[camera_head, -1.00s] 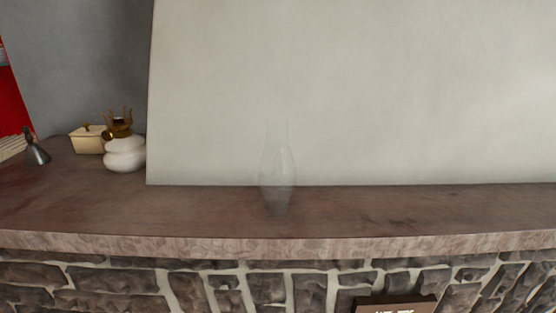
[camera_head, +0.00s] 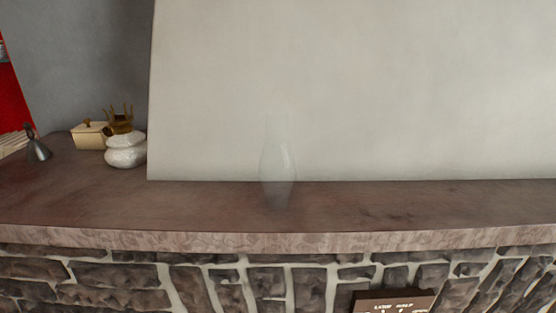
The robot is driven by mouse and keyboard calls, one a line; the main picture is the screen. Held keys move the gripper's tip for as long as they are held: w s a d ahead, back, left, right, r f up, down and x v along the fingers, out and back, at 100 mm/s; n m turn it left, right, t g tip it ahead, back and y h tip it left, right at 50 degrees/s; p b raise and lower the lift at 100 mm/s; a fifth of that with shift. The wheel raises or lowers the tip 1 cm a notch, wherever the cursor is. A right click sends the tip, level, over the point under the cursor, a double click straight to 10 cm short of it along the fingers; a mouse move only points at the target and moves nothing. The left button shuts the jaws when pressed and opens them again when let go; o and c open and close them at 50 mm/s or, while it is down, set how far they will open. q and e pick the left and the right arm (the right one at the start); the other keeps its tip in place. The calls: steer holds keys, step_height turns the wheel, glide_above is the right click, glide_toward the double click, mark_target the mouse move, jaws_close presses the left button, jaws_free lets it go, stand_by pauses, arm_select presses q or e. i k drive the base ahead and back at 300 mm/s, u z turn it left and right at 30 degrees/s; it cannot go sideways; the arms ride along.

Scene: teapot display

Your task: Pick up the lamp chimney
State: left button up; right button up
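The lamp chimney (camera_head: 278,172) is a clear glass tube with a bulging middle and a narrower neck. It stands upright on the brown ledge (camera_head: 390,207), near the middle of the view and in front of the pale wall. Its upper edge is faint against that wall. A white lamp base with a brass top (camera_head: 125,150) stands at the left on the same ledge, apart from the chimney. Neither of my grippers is in view.
A cream lidded box (camera_head: 89,136) is behind the lamp base. A small dark metal cone-shaped object (camera_head: 38,147) stands at far left. The pale wall (camera_head: 380,90) rises close behind the chimney. A brown sign (camera_head: 393,302) is below the ledge on the stone front. The ledge right of the chimney is clear.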

mark_target(277, 172)
steer(key=u, duration=0.5)
steer(key=k, duration=1.15)
steer(key=z, duration=0.05)
steer(key=i, duration=0.75)
steer(key=u, duration=0.45)
